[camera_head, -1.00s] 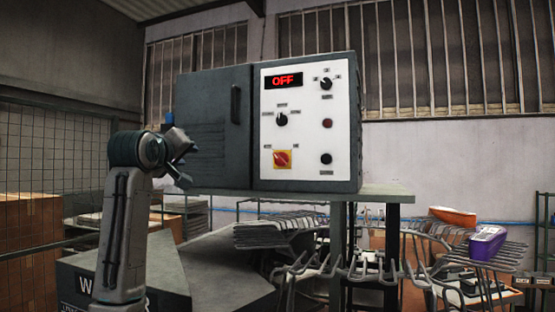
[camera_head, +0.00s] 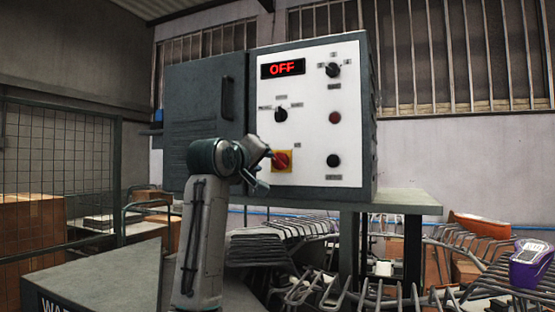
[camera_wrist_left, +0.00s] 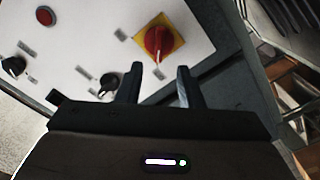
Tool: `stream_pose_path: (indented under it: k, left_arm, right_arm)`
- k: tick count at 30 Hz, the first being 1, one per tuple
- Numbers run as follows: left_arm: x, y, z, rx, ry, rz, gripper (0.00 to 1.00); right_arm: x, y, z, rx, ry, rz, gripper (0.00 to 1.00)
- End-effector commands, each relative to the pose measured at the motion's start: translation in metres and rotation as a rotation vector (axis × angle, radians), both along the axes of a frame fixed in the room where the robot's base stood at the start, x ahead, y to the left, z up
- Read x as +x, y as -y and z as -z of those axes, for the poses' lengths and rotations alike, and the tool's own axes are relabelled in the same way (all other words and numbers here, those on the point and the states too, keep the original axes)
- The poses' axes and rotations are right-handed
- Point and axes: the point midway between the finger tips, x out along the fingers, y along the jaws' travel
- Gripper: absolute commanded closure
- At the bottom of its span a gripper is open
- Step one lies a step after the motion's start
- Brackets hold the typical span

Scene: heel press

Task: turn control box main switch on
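The control box (camera_head: 350,110) stands on a shelf, its white panel facing me and its red display (camera_head: 283,68) reading OFF. The main switch (camera_head: 281,160) is a red rotary knob on a yellow square at the panel's lower left. It also shows in the left wrist view (camera_wrist_left: 157,40), beyond the fingertips. My left gripper (camera_head: 263,172) is close to the switch, just left of it in the head view. In the left wrist view its two fingers (camera_wrist_left: 157,72) are apart with nothing between them, and a gap to the knob seems to remain. My right gripper is in neither view.
Other black knobs (camera_head: 332,70) and a dark red button (camera_head: 334,118) are on the same panel. The shelf (camera_head: 405,201) juts out below the box. Metal racks with a purple item (camera_head: 531,264) stand at the lower right. A mesh fence (camera_head: 60,150) is at the left.

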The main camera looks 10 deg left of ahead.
Motion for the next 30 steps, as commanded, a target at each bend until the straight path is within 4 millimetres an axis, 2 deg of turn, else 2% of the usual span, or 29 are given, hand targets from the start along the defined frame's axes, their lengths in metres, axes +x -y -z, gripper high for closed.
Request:
stream_pose_path:
  k: [1,6,10,13,19,27,30]
  left_arm:
    - [0.009,0.002,-0.004,0.0,-0.006,0.001,0.66]
    - [0.042,0.008,-0.006,0.001,-0.006,0.0,0.66]
    - [0.064,0.013,-0.005,0.0,-0.004,0.0,0.66]
    - [0.076,0.015,-0.004,0.0,-0.004,0.0,0.66]
    - [0.088,0.017,-0.001,0.001,-0.001,0.0,0.66]
    - [0.089,0.017,0.0,0.001,0.0,-0.001,0.66]
    - [0.089,0.017,0.0,0.001,-0.001,-0.001,0.86]
  right_arm:
    - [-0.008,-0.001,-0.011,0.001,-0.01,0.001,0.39]
    - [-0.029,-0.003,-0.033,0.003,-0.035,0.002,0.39]
    - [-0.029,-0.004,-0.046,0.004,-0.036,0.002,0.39]
    - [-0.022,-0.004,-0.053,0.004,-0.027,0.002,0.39]
    - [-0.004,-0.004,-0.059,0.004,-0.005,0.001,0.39]
    - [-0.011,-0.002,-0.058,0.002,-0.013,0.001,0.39]
    - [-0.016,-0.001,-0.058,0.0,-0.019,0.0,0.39]
